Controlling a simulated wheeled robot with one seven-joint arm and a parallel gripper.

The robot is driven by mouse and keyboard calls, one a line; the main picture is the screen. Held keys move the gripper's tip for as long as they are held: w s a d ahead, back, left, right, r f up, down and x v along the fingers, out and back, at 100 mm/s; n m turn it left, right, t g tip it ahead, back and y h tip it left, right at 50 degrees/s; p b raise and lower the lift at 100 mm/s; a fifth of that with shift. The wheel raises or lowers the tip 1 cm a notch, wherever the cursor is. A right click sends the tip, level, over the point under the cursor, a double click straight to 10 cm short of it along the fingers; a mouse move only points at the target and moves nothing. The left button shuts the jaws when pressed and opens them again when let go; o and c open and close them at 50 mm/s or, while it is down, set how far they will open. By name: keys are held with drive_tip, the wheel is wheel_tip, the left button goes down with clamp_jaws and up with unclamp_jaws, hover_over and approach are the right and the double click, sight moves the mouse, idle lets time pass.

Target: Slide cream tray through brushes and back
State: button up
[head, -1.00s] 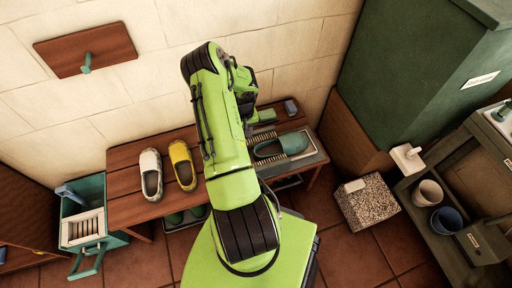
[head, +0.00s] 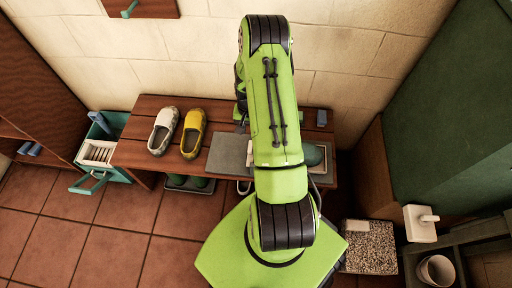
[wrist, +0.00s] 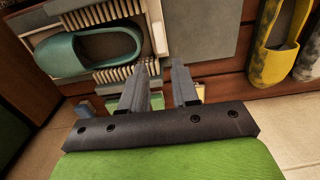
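The cream tray (wrist: 156,32) lies on the bench with a green clog (wrist: 100,42) in it, at the upper left of the wrist view. Brush strips (wrist: 112,74) with pale bristles lie along the tray's two sides. In the head view, the clog (head: 314,154) shows just right of my arm, and the arm hides most of the tray and the brushes. My gripper (wrist: 162,68) is open, its two fingers apart with nothing seen between them. Its fingertips are near the tray's end and the near brush; I cannot tell whether they touch.
A grey plate (head: 227,153) lies left of my arm on the wooden bench (head: 131,152). A white clog (head: 163,131) and a yellow clog (head: 193,133) stand farther left. A teal caddy (head: 99,152) is beside the bench; a speckled block (head: 369,246) stands right.

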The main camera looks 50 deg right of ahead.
sight(250, 146)
wheel_tip(250, 146, down, 14)
drive_tip(key=b, duration=0.4)
drive_tip(key=shift+d, duration=0.1)
drive_tip(key=shift+c, duration=0.2)
clamp_jaws()
